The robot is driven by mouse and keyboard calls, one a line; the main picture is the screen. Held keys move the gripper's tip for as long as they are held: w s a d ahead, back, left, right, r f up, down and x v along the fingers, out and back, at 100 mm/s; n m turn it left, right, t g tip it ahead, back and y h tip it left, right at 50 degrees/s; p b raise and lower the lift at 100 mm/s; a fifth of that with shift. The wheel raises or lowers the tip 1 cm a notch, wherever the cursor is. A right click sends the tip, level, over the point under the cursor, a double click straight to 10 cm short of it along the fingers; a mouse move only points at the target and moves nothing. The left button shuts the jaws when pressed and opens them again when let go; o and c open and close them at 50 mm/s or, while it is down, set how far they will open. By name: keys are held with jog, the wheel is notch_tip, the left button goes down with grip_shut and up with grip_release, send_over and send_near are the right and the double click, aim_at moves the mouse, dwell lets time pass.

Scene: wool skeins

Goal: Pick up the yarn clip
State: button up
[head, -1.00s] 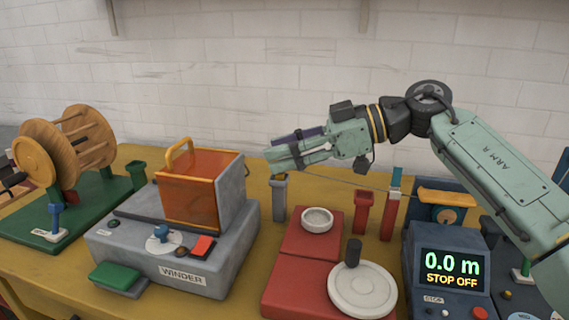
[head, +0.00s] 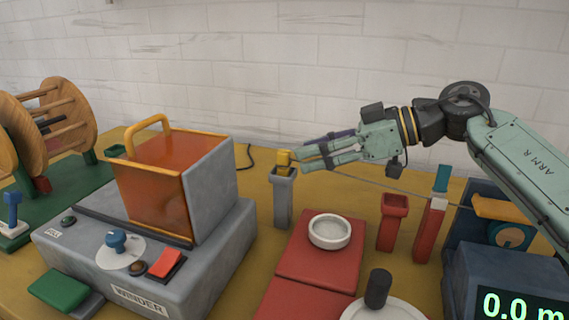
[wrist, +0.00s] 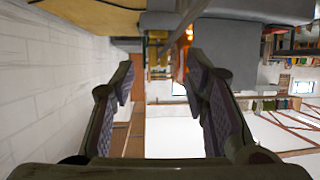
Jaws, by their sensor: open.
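A small yellow piece, seemingly the yarn clip (head: 284,157), sits on top of a grey post (head: 283,200) right of the winder. My gripper (head: 300,157) is open, its fingers pointing left, with the tips close to the right side of the clip. I cannot tell from the head view whether they touch or overlap it. In the wrist view my gripper (wrist: 160,85) has its two fingers spread with nothing clearly held between them. A thin strand of yarn (head: 410,195) runs right from near the fingers toward the meter.
The grey winder (head: 150,245) with its orange guard (head: 155,190) stands left of the post. A red base with a white dish (head: 329,231), red posts (head: 392,222) and the dark meter box (head: 500,270) stand to the right. Bare yellow bench (head: 258,195) surrounds the post.

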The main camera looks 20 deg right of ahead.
aim_at(295, 172)
jog(key=x, duration=0.4)
jog(key=shift+w, duration=0.15)
jog(key=shift+c, duration=0.4)
jog(key=c, duration=0.9)
jog(key=shift+r, duration=0.15)
